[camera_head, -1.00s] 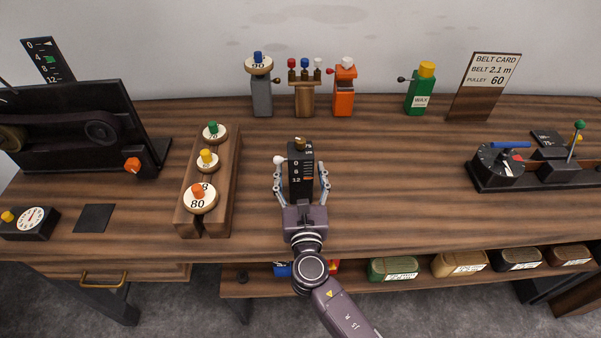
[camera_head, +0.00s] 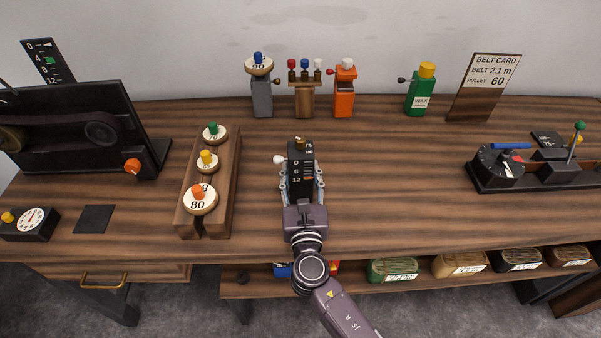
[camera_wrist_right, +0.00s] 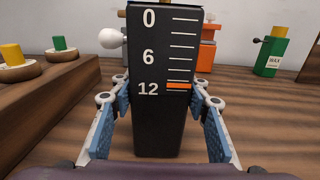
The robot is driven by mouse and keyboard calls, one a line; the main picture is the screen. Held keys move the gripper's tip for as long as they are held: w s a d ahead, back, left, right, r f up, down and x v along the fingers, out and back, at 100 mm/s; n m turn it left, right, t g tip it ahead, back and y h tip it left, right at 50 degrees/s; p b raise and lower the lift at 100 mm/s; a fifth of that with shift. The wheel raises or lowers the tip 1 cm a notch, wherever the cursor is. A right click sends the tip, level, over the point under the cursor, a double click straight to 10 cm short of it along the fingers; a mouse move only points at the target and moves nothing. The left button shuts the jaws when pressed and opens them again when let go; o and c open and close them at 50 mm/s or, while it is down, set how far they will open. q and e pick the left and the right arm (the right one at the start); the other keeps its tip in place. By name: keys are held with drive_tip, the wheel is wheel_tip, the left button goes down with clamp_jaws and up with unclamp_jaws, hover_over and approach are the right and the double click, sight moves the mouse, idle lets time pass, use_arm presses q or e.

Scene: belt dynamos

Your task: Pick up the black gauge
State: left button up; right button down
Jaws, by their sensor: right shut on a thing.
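The black gauge (camera_head: 300,164) stands upright on the wooden bench in the middle of the head view. It has white marks, the numbers 0, 6 and 12, an orange line and a white knob on its left side. In the right wrist view the gauge (camera_wrist_right: 158,110) fills the middle. My right gripper (camera_head: 302,184) is shut on the gauge, with one finger on each side. Its blue pads show left and right of the gauge in the right wrist view (camera_wrist_right: 160,125). My left gripper is not in view.
A wooden rack (camera_head: 228,190) with several numbered pulleys stands left of the gauge. Grey (camera_head: 262,92), orange (camera_head: 344,98) and green (camera_head: 420,92) holders stand at the back. A black lever device (camera_head: 500,172) is at the right. Bench space right of the gauge is clear.

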wheel_tip(320, 180, up, 18)
drive_tip(key=p, duration=0.5)
hover_over(301, 143)
drive_tip(key=w, duration=0.1)
drive_tip(key=shift+w+r, duration=0.15)
drive_tip(key=shift+r, duration=0.8)
drive_tip(key=shift+f+b, duration=2.5)
drive_tip(key=shift+f, duration=1.9)
wheel_tip(301, 143, down, 10)
drive_tip(key=b, duration=0.6)
drive_tip(key=shift+b, duration=0.3)
drive_tip(key=shift+f, duration=0.1)
drive_tip(key=shift+f, duration=0.55)
